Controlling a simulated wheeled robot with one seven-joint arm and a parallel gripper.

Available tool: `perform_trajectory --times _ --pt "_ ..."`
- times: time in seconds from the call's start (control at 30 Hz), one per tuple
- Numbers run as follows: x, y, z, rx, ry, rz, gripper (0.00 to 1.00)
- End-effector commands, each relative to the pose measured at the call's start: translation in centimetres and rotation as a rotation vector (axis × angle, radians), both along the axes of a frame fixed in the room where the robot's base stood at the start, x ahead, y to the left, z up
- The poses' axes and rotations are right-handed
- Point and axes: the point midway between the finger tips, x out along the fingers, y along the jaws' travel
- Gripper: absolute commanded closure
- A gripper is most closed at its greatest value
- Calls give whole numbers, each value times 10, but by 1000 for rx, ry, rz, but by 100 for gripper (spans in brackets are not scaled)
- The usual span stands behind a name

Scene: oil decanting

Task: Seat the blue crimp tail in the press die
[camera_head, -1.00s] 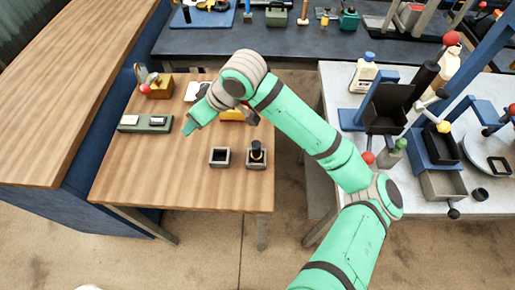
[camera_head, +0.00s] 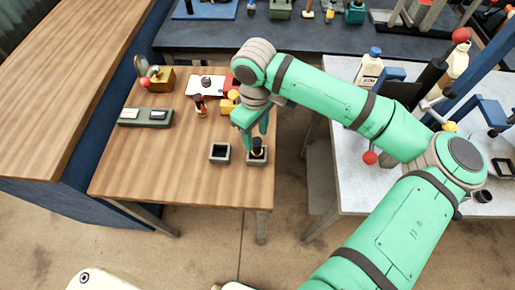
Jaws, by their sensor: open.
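My gripper (camera_head: 257,133) points down over the front right of the small wooden table. Its fingers are around or just above a dark upright piece with a yellow band (camera_head: 257,148), which stands in the right-hand square grey holder (camera_head: 257,160). I cannot tell whether the fingers touch it. A second square grey holder (camera_head: 220,153) to its left looks empty. I cannot make out a blue crimp tail. A yellow device with a red ball (camera_head: 158,80) stands at the table's back left; I cannot tell whether it is the press.
A green tray (camera_head: 146,118) with two small pieces lies at the table's left. A dark red-and-orange upright item (camera_head: 200,106), a white sheet (camera_head: 206,85) and a yellow block (camera_head: 229,106) are farther back. The table's front left is bare. A cluttered white table (camera_head: 345,188) stands at the right.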

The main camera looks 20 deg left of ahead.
Motion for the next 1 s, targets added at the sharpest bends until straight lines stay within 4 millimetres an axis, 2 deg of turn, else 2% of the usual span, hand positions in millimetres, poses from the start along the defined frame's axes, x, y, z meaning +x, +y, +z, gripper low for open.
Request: perform_trajectory --times 0.17,0.5,0.8,1.0 --pt "0 -1 -10 1 1 -1 55" --pt "1 -6 -52 1 1 -3 55" --pt "2 -7 -56 2 0 -6 55" --pt "2 -7 -56 2 0 -6 100"
